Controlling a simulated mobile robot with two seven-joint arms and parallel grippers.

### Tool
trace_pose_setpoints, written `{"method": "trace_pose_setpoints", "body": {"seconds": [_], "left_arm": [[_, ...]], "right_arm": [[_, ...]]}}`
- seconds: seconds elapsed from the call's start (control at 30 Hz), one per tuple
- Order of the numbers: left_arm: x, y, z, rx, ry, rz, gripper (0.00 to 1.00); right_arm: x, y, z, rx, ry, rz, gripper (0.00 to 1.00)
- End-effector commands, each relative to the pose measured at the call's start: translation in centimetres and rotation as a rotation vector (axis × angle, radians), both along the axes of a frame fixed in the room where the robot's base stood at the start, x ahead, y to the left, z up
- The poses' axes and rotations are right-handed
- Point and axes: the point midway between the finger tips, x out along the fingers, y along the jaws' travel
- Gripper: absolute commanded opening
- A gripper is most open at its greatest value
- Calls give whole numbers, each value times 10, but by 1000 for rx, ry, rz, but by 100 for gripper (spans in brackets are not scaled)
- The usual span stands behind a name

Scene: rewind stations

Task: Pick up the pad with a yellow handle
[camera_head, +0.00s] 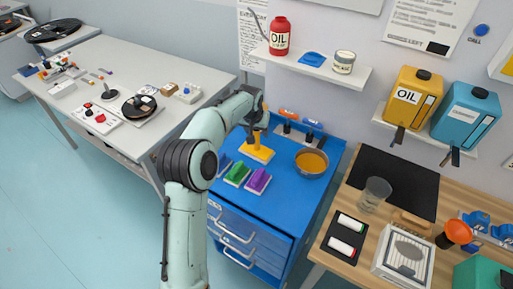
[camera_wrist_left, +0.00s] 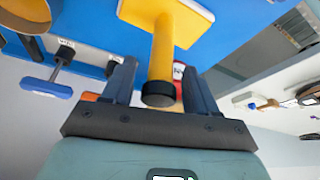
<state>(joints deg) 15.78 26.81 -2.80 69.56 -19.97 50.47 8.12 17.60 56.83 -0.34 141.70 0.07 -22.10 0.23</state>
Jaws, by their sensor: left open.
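The pad with a yellow handle (camera_head: 257,153) stands upright on the blue cabinet top, at its back left. In the left wrist view its yellow handle (camera_wrist_left: 163,48) with a dark end cap points at my gripper, below its yellow-and-white base (camera_wrist_left: 190,22). My left gripper (camera_head: 260,122) is directly above it. In the wrist view the two fingers of my left gripper (camera_wrist_left: 158,72) are apart, one each side of the handle; I see gaps and no grip. A green pad (camera_head: 238,172), a purple pad (camera_head: 258,181) and a partly hidden blue-grey pad (camera_head: 224,161) are nearby. My right gripper is not in view.
A metal bowl (camera_head: 311,163) stands right of the pads on the blue cabinet (camera_head: 290,205). Orange and blue-handled tools (camera_head: 312,125) hang behind. A wall shelf (camera_head: 315,68) with a red oil can (camera_head: 280,36) is above. A wooden bench (camera_head: 345,205) is at right.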

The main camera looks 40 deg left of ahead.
Motion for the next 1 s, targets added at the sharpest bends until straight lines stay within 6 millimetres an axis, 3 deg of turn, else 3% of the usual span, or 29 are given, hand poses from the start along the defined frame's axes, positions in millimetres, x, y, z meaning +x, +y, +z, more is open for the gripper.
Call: {"method": "trace_pose_setpoints", "body": {"seconds": [0.33, 0.5, 0.53, 0.87, 1.0], "left_arm": [[4, 2, -8, 1, -2, 0, 58], [4, 1, -8, 1, -2, 0, 3], [4, 1, -8, 1, -2, 0, 0], [4, 1, -6, 1, -3, 0, 0], [5, 2, 5, 1, -6, 0, 0]], "right_arm": [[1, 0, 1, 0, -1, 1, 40], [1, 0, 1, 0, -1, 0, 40], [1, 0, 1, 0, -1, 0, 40], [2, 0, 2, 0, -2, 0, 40], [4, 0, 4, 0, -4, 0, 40]]}}
